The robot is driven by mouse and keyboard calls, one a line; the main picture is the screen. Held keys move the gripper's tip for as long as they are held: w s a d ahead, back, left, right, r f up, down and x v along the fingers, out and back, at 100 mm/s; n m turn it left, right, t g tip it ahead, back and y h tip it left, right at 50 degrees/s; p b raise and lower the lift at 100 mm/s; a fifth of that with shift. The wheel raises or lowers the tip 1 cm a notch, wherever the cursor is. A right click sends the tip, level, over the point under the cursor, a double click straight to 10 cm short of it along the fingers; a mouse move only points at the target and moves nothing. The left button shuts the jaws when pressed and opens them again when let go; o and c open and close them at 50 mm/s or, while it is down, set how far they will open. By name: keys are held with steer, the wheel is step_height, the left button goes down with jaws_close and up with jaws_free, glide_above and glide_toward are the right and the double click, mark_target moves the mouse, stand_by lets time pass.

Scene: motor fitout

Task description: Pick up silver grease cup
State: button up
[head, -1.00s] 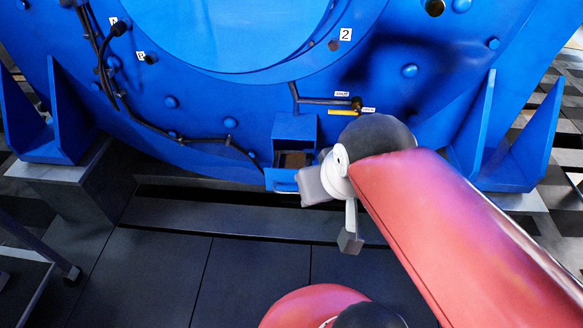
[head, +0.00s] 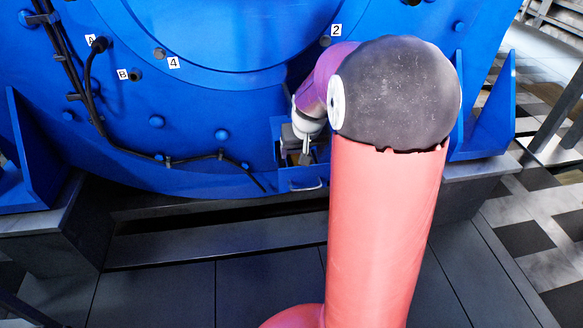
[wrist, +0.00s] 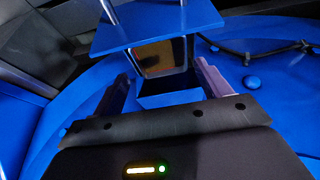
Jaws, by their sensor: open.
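I cannot make out a silver grease cup in any view. A small blue open box (head: 283,158) is fixed low on the front of the blue motor housing (head: 190,110). My gripper (head: 305,150) is at this box, pointing down into or just over it, partly hidden by my arm. In the wrist view my gripper (wrist: 161,72) is open, with one finger on each side of the box (wrist: 150,32). Nothing shows between the fingers except the box's opening, with a brownish, grey-edged inside. The bottom of the box is dark.
A black cable (head: 100,120) runs down the housing's left side and along its lower rim. Labels A, B, 4 and 2 mark fittings on the housing. Blue brackets (head: 30,150) stand at both sides. Dark floor panels (head: 160,295) in front are clear.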

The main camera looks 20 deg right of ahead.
mark_target(293, 156)
steer(key=x, duration=0.7)
steer(key=shift+w+b, duration=0.1)
steer(key=shift+b, duration=0.3)
steer(key=shift+r, duration=0.1)
steer(key=c, duration=0.6)
